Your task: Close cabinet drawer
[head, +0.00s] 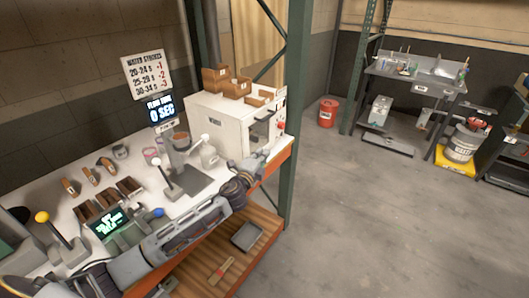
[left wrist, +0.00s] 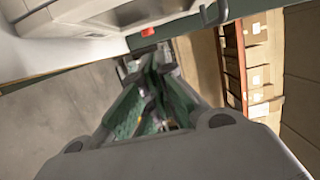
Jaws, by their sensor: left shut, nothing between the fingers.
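A white cabinet (head: 218,122) stands on the workbench, its front facing right. A dark gap and a light panel (head: 262,130) show on that front; how far any drawer stands out I cannot tell. My left gripper (head: 262,166) is at the bench's front edge, just below and in front of the cabinet. Its fingers (left wrist: 152,75) are shut and empty, apart from the cabinet in the wrist view. My right gripper is out of view.
Wooden boxes (head: 214,78) sit on the cabinet. A green post (head: 296,110) stands right beside it. Scales, scoops and a yellow-knobbed lever (head: 43,217) crowd the bench. A lower wooden shelf (head: 260,248) holds a grey tray (head: 246,237). The floor (head: 370,220) to the right is clear.

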